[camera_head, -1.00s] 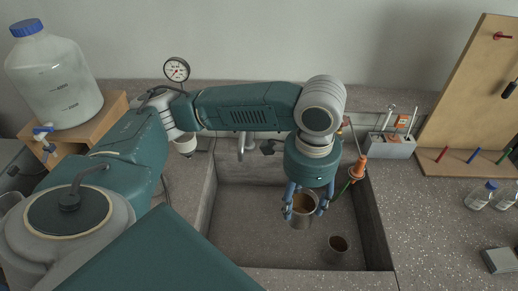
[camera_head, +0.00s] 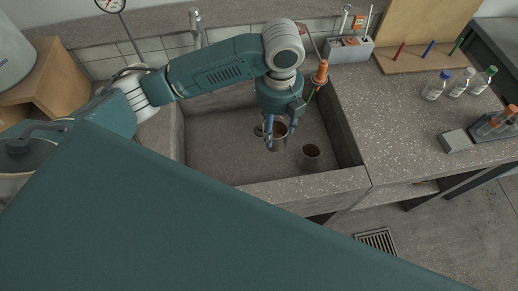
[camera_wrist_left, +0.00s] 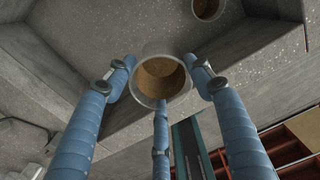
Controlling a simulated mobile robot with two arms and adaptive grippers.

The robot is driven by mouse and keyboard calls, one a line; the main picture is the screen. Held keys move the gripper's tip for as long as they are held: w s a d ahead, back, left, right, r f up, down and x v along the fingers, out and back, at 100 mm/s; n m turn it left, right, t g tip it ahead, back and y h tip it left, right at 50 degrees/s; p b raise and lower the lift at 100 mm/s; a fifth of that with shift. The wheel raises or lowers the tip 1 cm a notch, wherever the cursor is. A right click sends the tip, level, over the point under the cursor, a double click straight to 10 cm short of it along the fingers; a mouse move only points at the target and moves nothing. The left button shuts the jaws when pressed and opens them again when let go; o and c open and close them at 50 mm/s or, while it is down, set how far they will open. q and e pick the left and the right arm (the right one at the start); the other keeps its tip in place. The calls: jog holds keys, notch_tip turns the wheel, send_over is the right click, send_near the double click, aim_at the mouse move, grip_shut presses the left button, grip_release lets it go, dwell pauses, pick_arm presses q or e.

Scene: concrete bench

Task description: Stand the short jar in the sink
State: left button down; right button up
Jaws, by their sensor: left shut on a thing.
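A jar with a pale rim and brown inside (camera_head: 278,131) is between the blue fingers of my left gripper (camera_head: 275,132), which is shut on it. It is inside the sink (camera_head: 215,150), roughly upright; I cannot tell whether its base touches the floor. In the left wrist view the fingers close around this jar (camera_wrist_left: 161,79). A second, similar jar (camera_head: 310,156) stands on the sink floor to the right and nearer. Its mouth shows at the top of the left wrist view (camera_wrist_left: 208,8). I cannot tell which jar is shorter. My right gripper is not in view.
A faucet (camera_head: 197,28) rises behind the sink. An orange-handled tool (camera_head: 320,72) is at its right rear edge. Bottles (camera_head: 459,82) and a grey block (camera_head: 456,141) stand on the speckled counter at right. The sink floor left of the gripper is clear.

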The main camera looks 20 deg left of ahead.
pick_arm(q)
jog(key=shift+d+f+m, duration=0.15)
jog(key=shift+f+m, duration=0.6)
jog(key=shift+m, duration=0.35)
jog(key=shift+f+p, duration=0.65)
jog(key=shift+f, duration=9.2)
jog(key=shift+f, duration=0.2)
jog(key=c, duration=0.7)
grip_release()
jog(key=shift+r, duration=0.1)
